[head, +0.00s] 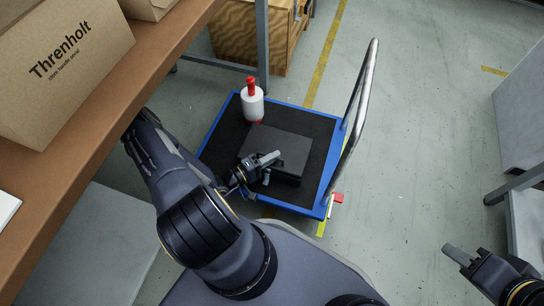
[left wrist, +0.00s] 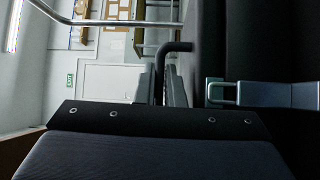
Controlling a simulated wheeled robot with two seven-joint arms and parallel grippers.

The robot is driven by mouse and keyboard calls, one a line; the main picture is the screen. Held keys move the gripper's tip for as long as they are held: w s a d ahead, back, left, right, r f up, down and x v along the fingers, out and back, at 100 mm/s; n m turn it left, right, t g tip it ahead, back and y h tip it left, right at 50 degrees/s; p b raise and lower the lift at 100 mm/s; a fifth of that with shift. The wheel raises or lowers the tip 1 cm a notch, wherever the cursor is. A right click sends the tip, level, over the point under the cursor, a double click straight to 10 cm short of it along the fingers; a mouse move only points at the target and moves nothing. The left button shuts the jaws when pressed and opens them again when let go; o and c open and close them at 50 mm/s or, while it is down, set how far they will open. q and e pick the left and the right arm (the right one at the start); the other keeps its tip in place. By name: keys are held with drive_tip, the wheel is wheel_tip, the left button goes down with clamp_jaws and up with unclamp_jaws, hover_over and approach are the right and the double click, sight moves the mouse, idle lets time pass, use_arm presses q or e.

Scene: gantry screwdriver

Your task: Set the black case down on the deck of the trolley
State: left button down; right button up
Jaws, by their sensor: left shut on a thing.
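The black case (head: 284,146) lies flat over the black deck of the blue-rimmed trolley (head: 222,131). My left gripper (head: 268,162) is at the near left side of the case and is shut on it. I cannot tell whether the underside of the case touches the deck.
A white bottle with a red cap (head: 252,104) stands on the deck's far left corner. The trolley's metal push handle (head: 362,95) rises on the right. A shelf with a Threnholt carton (head: 62,70) is at the left. Bare deck shows right of the case.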

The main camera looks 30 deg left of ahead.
use_arm(q)
drive_tip(key=shift+f, duration=0.35)
idle(0.9)
drive_tip(key=c, duration=1.5)
unclamp_jaws()
drive_tip(key=shift+o, duration=0.2)
drive_tip(key=shift+s+f, duration=0.1)
drive_tip(key=shift+f, duration=0.05)
drive_tip(key=p+v, duration=0.1)
drive_tip(key=v, duration=0.6)
drive_tip(key=shift+s+a+p, duration=0.15)
drive_tip(key=shift+s+p, duration=0.2)
